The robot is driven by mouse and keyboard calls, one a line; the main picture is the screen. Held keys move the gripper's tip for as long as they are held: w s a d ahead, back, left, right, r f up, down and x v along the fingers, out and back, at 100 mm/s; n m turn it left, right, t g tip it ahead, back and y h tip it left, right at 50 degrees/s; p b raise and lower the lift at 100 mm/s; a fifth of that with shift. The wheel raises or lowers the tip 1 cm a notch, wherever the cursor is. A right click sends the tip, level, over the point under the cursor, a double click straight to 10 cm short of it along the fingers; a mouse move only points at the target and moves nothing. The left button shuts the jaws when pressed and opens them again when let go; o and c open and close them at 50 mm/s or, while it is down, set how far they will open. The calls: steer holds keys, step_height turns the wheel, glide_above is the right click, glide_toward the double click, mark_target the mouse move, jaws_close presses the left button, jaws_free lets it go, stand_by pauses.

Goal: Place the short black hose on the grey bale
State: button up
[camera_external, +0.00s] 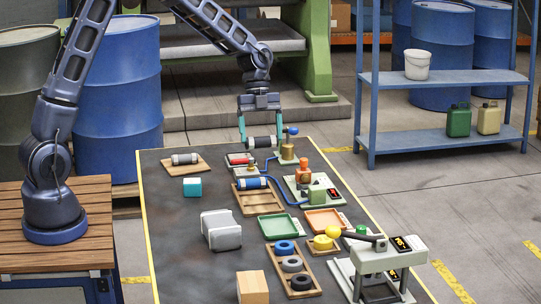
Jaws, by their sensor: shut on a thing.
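The short black hose (262,143), a dark cylinder with lighter ends, lies crosswise between the fingers of my gripper (261,142). My gripper is shut on it and points down at the far end of the dark table. The hose appears to be just above the tabletop items there; its exact height is hard to tell. A pale grey block with rounded edges, which looks like the grey bale (221,230), stands on the table's left-middle, nearer the camera than my gripper. Its top shows bare.
Near my gripper are a grey roll on a wooden board (184,161), a teal block (193,187), a blue roll (252,183) and an orange-topped machine (304,172). Green (257,228) and orange (326,220) trays, rings and a press (377,264) stand nearer. Dark tabletop left of the bale is clear.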

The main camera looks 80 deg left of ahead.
steer(key=shift+s+d+r, duration=0.15)
steer(key=shift+d+r, duration=0.05)
steer(key=shift+r, duration=0.55)
steer(key=s+d+r, duration=0.4)
steer(key=s+d, duration=0.1)
steer(key=d, duration=0.1)
glide_above(221, 223)
steer(key=a, duration=0.2)
step_height(221, 223, down, 18)
steer(key=shift+f, duration=0.25)
steer(key=o, duration=0.9)
steer(key=shift+f, duration=0.15)
